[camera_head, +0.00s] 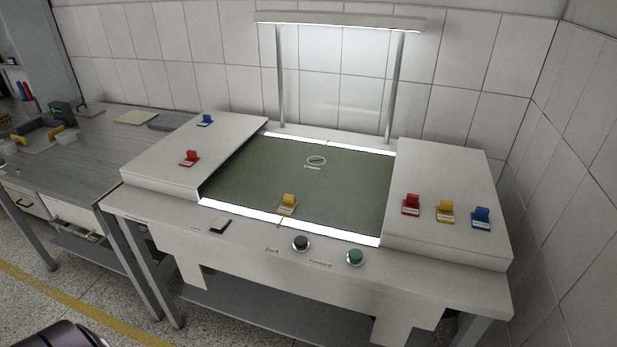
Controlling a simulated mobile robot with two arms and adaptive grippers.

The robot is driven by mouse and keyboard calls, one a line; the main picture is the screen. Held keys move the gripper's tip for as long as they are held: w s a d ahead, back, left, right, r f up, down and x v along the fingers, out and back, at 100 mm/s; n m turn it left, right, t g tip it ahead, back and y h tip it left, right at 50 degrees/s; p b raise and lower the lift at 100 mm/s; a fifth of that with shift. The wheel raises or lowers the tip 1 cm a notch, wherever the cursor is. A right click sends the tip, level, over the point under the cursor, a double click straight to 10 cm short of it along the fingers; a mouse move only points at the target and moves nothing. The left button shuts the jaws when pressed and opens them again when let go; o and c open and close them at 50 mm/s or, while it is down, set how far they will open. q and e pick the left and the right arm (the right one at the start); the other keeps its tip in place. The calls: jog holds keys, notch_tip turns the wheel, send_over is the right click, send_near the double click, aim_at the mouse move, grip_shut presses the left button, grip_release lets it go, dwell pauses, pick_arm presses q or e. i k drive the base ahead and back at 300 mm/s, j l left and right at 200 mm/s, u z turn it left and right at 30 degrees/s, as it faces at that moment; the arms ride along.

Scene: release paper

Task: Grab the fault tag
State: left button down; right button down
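Several small coloured tags stand on the inspection station; their labels are too small to read, so I cannot tell which is the fault tag. On the right panel stand a red tag (411,205), a yellow tag (445,211) and a blue tag (481,217) in a row. On the left panel are another red tag (189,158) and another blue tag (206,120). Another yellow tag (288,204) sits at the front edge of the dark green surface (300,180). Neither of my grippers is in view.
A black button (301,243) and a green button (355,257) are on the front edge, with a small dark pad (220,225) to their left. A lamp (340,21) on two posts stands behind. A cluttered grey bench (85,165) adjoins on the left.

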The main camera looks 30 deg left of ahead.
aim_at(288, 206)
jog(key=u, duration=1.15)
